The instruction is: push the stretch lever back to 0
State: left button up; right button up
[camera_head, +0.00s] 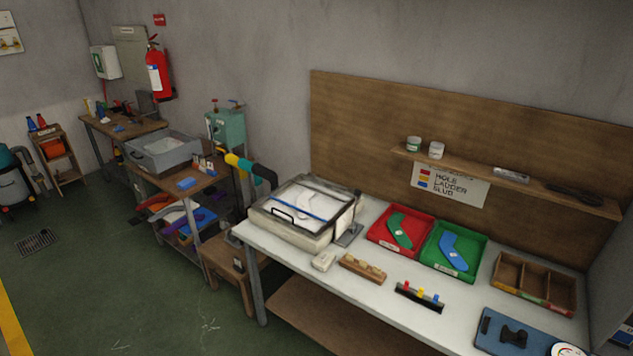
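A pale box-shaped machine (283,234) with a framed lid stands at the left end of the white table. A white sock-like shape (290,201) shows under or on its lid, with a blue bar across it. A small grey plate with an upright part (349,234) sits at the machine's right side. It may be the stretch lever, but it is too small to be sure, and no scale or 0 mark can be read. Neither of my grippers is in view.
A red tray (376,241) and a green tray (437,268) hold a green and a blue sock shape. A wooden divided box (500,270), a black peg rack (420,299) and a blue mat (485,341) lie to the right.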

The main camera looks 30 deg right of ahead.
aim_at(357, 193)
jog(key=z, duration=0.05)
jog(key=i, duration=0.9)
jog(key=z, duration=0.3)
